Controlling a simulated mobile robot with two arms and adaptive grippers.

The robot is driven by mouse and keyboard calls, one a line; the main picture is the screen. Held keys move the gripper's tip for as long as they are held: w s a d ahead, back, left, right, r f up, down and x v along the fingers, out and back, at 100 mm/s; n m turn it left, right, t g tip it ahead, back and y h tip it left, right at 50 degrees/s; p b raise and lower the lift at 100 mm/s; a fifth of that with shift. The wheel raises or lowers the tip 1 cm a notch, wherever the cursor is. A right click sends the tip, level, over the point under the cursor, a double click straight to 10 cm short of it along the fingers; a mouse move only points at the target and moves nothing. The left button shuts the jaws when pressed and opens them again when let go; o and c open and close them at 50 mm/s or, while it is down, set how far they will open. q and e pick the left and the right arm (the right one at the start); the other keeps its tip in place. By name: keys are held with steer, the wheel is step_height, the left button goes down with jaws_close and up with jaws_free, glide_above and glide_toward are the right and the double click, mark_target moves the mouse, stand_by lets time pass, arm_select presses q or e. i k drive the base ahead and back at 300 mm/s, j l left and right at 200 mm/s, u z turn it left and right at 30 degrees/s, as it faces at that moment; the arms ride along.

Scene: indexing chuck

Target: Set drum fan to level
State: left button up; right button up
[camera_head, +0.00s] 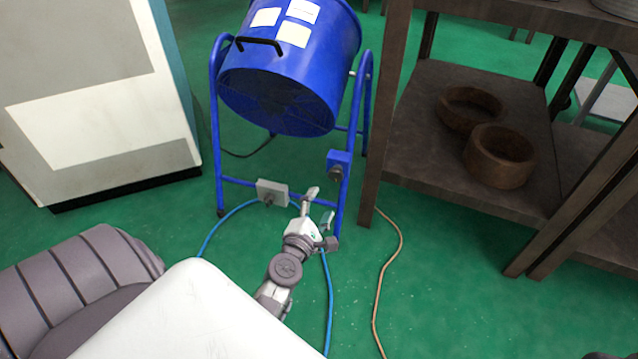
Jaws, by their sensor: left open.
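The blue drum fan (300,65) hangs in its blue tubular stand (216,125) at the top middle of the head view. The drum is tilted, with its dark grille facing down toward me. A black handle (260,44) and several pale labels are on the drum's upper side. My left gripper (318,200) is open at the lower front of the stand, below the drum and close to the stand's right leg. Whether it touches the stand is hard to tell. My right gripper is not in view.
A brown bench (440,120) with wooden bowls on its lower shelf stands close at the right. A white and grey cabinet (110,120) stands at the left. A blue cable (330,290) and a tan cable (380,290) lie on the green floor.

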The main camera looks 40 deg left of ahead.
mark_target(286, 70)
steer(key=u, duration=1.4)
